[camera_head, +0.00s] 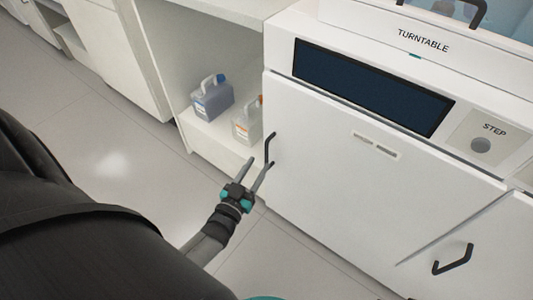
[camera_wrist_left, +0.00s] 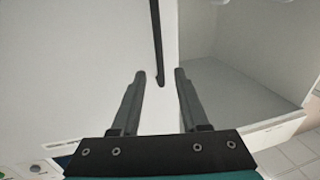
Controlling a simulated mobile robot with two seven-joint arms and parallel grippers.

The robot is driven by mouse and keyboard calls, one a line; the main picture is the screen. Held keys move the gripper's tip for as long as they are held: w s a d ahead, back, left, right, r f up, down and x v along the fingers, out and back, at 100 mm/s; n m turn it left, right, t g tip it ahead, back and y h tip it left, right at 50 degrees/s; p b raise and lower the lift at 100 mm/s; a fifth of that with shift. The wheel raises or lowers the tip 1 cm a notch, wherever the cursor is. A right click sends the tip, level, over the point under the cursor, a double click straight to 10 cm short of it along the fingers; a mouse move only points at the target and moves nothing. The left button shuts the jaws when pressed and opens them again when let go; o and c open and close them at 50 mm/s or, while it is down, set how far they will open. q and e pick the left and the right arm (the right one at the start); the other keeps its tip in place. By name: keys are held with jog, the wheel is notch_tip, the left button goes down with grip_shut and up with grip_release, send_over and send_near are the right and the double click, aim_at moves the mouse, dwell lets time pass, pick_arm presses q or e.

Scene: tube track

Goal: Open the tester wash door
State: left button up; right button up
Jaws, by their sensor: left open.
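A white machine door (camera_head: 340,170) below a dark screen is flush with the cabinet front and looks shut. Its black vertical bar handle (camera_head: 267,148) is near the door's left edge. My left gripper (camera_head: 258,172) is open in front of the handle's lower end. In the left wrist view, the handle (camera_wrist_left: 157,45) comes down from the top and its lower end lies between the tips of my left gripper (camera_wrist_left: 157,75). I cannot tell whether the fingers touch it. My right gripper is not in view.
An open shelf compartment (camera_head: 190,135) left of the door holds a blue-capped jug (camera_head: 212,100) and an orange-capped jug (camera_head: 246,122). A second black handle (camera_head: 453,260) is on the panel at lower right. A STEP button (camera_head: 480,145) is at right. The tiled floor at left is clear.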

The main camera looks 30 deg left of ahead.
aim_at(266, 151)
pick_arm(q)
jog(key=w, duration=0.2)
jog(key=w+b, duration=0.1)
jog(key=w, duration=0.1)
jog(key=w+b, duration=0.1)
jog(key=w, duration=0.1)
jog(key=shift+w+a, duration=0.3)
jog(key=shift+a, duration=0.1)
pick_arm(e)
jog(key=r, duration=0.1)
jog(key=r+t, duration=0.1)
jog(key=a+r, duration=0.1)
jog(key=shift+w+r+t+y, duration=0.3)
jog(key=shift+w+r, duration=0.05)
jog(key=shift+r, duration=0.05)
pick_arm(q)
grip_shut()
dwell(0.4)
